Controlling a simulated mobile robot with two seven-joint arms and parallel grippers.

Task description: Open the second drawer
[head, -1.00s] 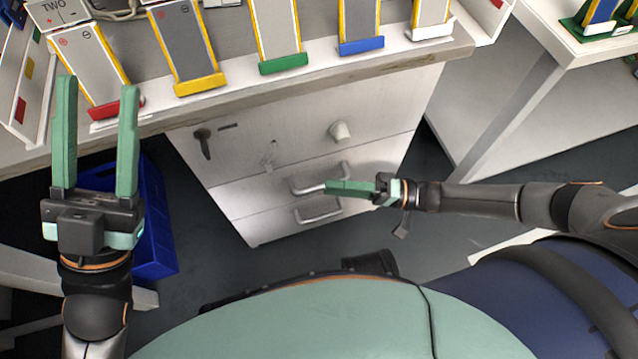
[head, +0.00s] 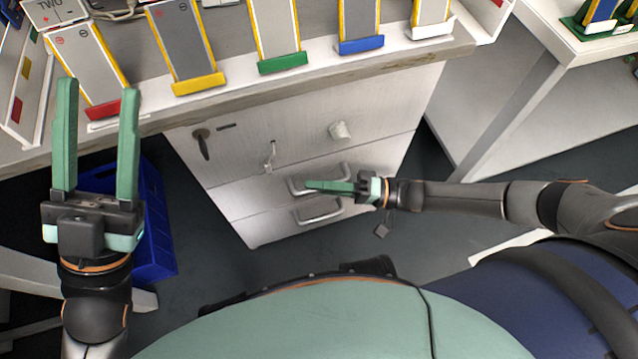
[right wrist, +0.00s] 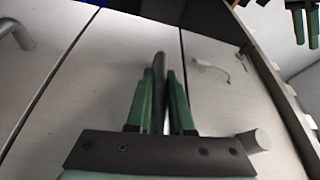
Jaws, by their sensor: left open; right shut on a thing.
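A white drawer cabinet (head: 240,175) stands under the workbench. Its second drawer (head: 245,193) has a grey bar handle (head: 335,168) and looks flush with the other fronts. My right gripper (head: 310,185) lies sideways at this handle. In the right wrist view its green fingers (right wrist: 160,105) are shut on the handle bar (right wrist: 160,65), one on each side. My left gripper (head: 97,90) is open and empty, raised in front of the bench's left end, away from the cabinet.
The top drawer carries a dark key (head: 203,145), a hanging light key (head: 269,156) and a white knob (head: 340,130). The bottom drawer has a similar handle (head: 318,212). A blue crate (head: 152,220) is on the floor left. Pouch cells stand along the bench edge (head: 240,90). Floor before the cabinet is clear.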

